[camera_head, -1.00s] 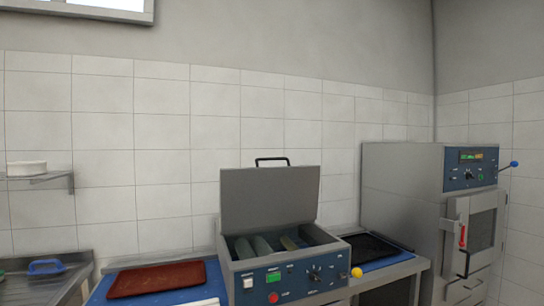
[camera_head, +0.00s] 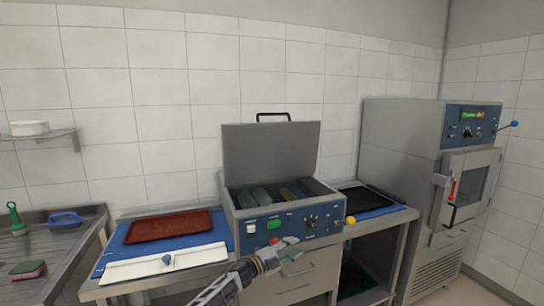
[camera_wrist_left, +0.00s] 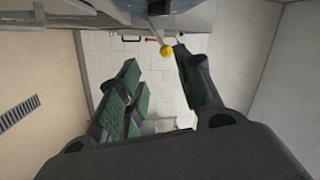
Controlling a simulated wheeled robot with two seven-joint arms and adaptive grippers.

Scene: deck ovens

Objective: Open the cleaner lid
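The cleaner (camera_head: 284,228) is a steel box with a blue front panel in the middle of the head view. Its grey lid (camera_head: 270,155) stands upright at the back, with a black handle (camera_head: 273,116) along its top edge. The tank inside is exposed and holds several long, dull pieces. My left gripper (camera_head: 291,248) is in front of the lower front panel, below and apart from the lid. In the left wrist view its green-padded fingers (camera_wrist_left: 157,58) are spread with nothing between them. My right gripper is not in view.
A yellow ball knob (camera_head: 350,220) sticks out at the cleaner's right front. A red-brown tray (camera_head: 170,226) lies on a blue mat to the left; a black tray (camera_head: 362,199) lies to the right. An oven (camera_head: 425,170) stands at the far right. A sink counter (camera_head: 45,240) is at left.

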